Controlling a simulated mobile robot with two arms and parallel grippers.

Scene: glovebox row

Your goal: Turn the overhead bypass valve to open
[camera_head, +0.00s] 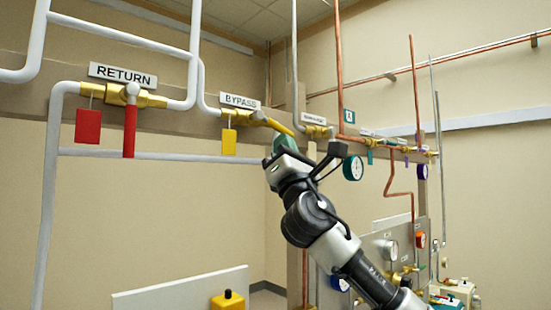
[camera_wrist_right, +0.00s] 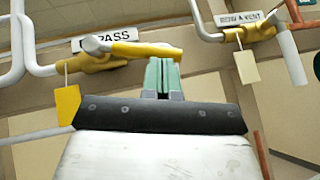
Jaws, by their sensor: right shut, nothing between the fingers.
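The bypass valve (camera_head: 243,117) is a brass body under a white BYPASS label (camera_head: 241,101) on the overhead rail. Its yellow lever (camera_head: 280,127) points right and slightly down in the head view. In the right wrist view the lever (camera_wrist_right: 150,50) runs nearly level to the right from the valve body (camera_wrist_right: 85,64). My right gripper (camera_head: 285,142) is raised from below, close to the lever's free end. Its green fingers (camera_wrist_right: 162,75) are shut with nothing between them. The tips appear just below the lever; whether they touch it I cannot tell. My left gripper is out of view.
The RETURN valve (camera_head: 120,95) with a red lever and red tag is to the left. A yellow tag (camera_head: 229,141) hangs from the bypass valve. Another labelled valve (camera_head: 316,130) and a teal gauge (camera_head: 353,167) are close on the right. White pipes run around the rail.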

